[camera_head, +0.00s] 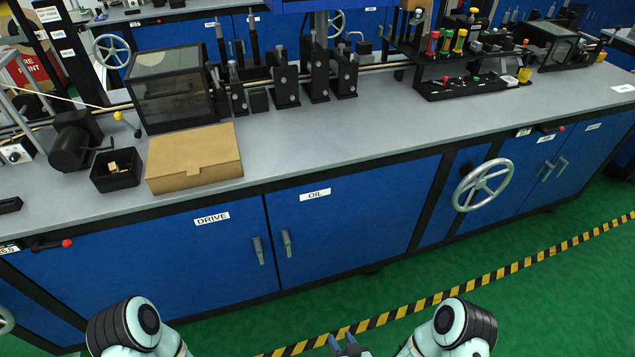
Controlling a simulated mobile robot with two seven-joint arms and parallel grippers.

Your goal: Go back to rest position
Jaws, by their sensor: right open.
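My right gripper (342,341) shows at the bottom edge, a little right of the middle. Only its dark fingertips are in view; they stand apart with nothing seen between them. It is over the green floor, in front of the bench and apart from it. Part of my right arm shows at the bottom right of the middle. Part of my left arm shows at the bottom left, but my left gripper is out of the picture.
A long grey-topped bench (330,143) with blue doors stands ahead. On it are a cardboard box (193,165), a small black bin (117,181) and machine parts. A handwheel (483,185) sticks out at the front. Yellow-black tape (480,283) crosses the clear floor.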

